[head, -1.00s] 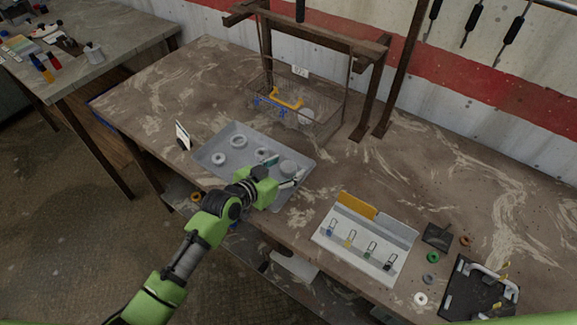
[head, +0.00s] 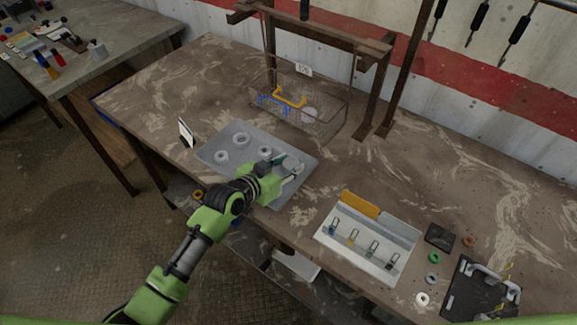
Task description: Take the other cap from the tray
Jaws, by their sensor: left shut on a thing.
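The grey tray (head: 224,137) lies on the bench and holds several pale round pieces. Two ring-like pieces, a left one (head: 221,157) and an upper one (head: 241,140), lie in its left part, and another round piece (head: 264,153) lies nearer the middle. My left gripper (head: 291,174) is over the tray's right part, shut on a pale grey round cap (head: 293,163). The fingers and wrist partly hide the cap, and I cannot tell whether it still touches the tray. My right gripper is not in view.
A wire basket (head: 330,133) hangs from the rack behind the tray, holding a yellow-handled thing (head: 290,98), blue pieces and a pale round piece (head: 309,115). A white hook holder (head: 340,258) stands right of the tray.

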